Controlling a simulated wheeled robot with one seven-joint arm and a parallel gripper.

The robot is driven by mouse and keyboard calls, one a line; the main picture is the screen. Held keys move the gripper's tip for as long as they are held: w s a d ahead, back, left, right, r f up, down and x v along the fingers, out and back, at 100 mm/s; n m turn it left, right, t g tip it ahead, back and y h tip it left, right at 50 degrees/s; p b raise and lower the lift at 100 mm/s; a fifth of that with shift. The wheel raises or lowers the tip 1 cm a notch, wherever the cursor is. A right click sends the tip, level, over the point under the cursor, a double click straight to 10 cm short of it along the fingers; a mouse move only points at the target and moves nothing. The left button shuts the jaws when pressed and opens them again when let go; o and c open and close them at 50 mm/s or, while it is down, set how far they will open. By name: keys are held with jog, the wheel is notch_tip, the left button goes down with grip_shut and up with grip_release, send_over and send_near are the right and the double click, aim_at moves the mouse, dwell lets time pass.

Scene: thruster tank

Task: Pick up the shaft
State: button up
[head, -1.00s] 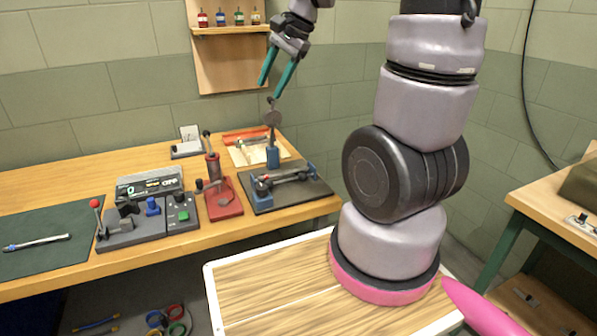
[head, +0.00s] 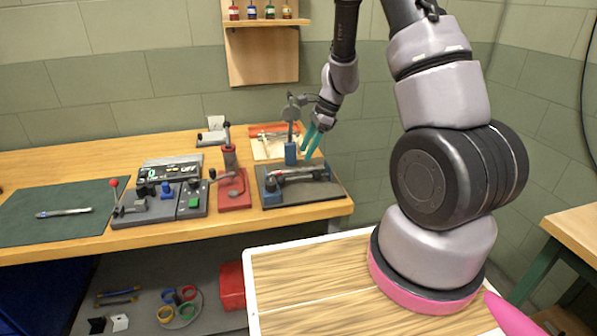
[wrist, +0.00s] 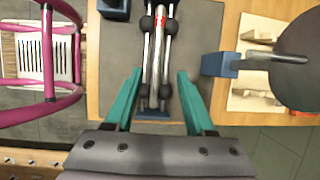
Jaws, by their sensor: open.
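The shaft (head: 295,175) is a silver bar lying along a fixture on a dark grey plate (head: 325,190) at the right end of the bench. In the wrist view the shaft (wrist: 157,60) runs lengthwise with a red mark near its top, flanked by thinner rods and dark round knobs. My gripper (head: 309,143) is above the fixture, teal fingers pointing down. In the wrist view my gripper (wrist: 159,78) is open, with one finger on each side of the shaft's line and nothing held. I cannot tell the exact height between fingertips and shaft.
A blue-based post (head: 290,154) with a round dial stands close beside my fingers; its dark disc (wrist: 306,62) is at right in the wrist view. A red press (head: 232,185) and a control box (head: 193,200) stand left. A silver tool (head: 64,212) lies on the green mat.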

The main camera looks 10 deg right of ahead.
aim_at(297, 170)
jog(key=x, duration=0.5)
jog(key=shift+s+f, duration=0.25)
jog(key=shift+f, duration=0.1)
grip_shut()
dwell(1.2)
